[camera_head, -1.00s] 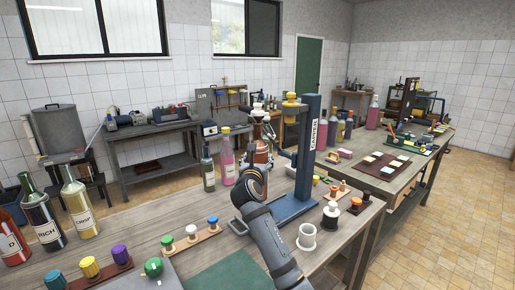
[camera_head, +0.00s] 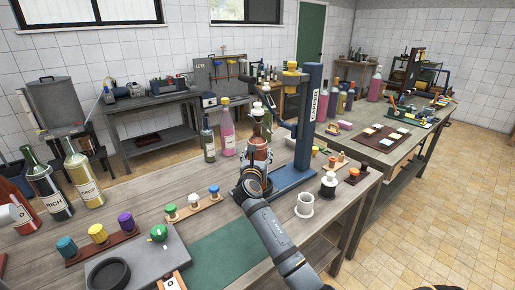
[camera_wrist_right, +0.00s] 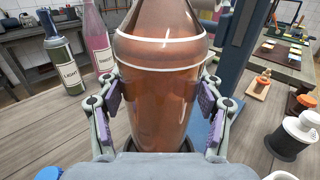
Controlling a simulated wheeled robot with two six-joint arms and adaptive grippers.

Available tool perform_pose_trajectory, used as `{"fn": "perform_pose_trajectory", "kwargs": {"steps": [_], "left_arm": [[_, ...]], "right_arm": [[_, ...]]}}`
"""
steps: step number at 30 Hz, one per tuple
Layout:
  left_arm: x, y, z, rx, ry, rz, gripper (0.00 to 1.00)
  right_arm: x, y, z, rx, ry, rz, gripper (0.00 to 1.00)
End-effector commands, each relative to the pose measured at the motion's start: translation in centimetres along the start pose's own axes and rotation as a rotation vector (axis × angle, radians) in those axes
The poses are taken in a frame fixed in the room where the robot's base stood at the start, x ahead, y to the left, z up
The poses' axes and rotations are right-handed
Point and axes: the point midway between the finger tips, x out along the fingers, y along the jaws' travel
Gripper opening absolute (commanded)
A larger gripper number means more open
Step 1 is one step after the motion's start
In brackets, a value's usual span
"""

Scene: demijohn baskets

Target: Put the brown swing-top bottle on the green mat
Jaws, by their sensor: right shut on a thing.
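The brown swing-top bottle (camera_head: 259,150) stands upright in front of the blue capper post, with a pale stopper at its top. My right gripper (camera_head: 252,182) is shut around its lower body; in the right wrist view the purple-padded fingers (camera_wrist_right: 160,105) press on both sides of the bottle (camera_wrist_right: 160,70). The bottle's base is hidden, so I cannot tell whether it touches anything below. The green mat (camera_head: 222,262) lies on the bench at the front, nearer than the bottle, and its visible part is bare.
The blue capper (camera_head: 305,135) stands right behind the bottle. A pink bottle (camera_head: 227,132) and a green bottle (camera_head: 208,142) stand to its left. A white cup (camera_head: 304,204) is at right. A grey slab (camera_head: 135,262) and a stopper rack (camera_head: 193,209) border the mat.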

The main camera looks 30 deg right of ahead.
Motion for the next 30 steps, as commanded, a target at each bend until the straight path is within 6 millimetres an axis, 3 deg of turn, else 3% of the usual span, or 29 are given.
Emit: {"fn": "perform_pose_trajectory", "kwargs": {"steps": [3,4,8,18,23,25,30], "left_arm": [[0.0,0.0,0.0,0.0,0.0,0.0,0.36],[0.1,0.0,0.0,0.0,0.0,0.0,0.36],[0.1,0.0,0.0,0.0,0.0,0.0,0.36],[0.1,0.0,0.1,0.0,-0.001,0.0,0.36],[2.2,0.2,0.3,0.0,-0.001,0.0,0.36],[1.6,0.1,0.3,0.0,-0.002,0.0,0.36],[2.5,0.2,0.3,0.0,-0.001,0.0,0.36]], "right_arm": [[0.0,0.1,0.6,0.003,-0.011,0.002,0.04],[0.0,0.0,0.1,0.001,-0.001,0.001,0.7],[0.0,0.0,0.1,0.001,-0.001,0.001,0.87],[0.0,0.0,0.1,0.001,-0.001,0.0,0.9],[0.0,0.0,-1.0,0.002,-0.003,0.001,0.9],[-1.8,0.1,-0.6,0.003,0.0,0.003,0.9],[-6.1,0.3,-1.1,0.004,0.002,0.002,0.9]]}}
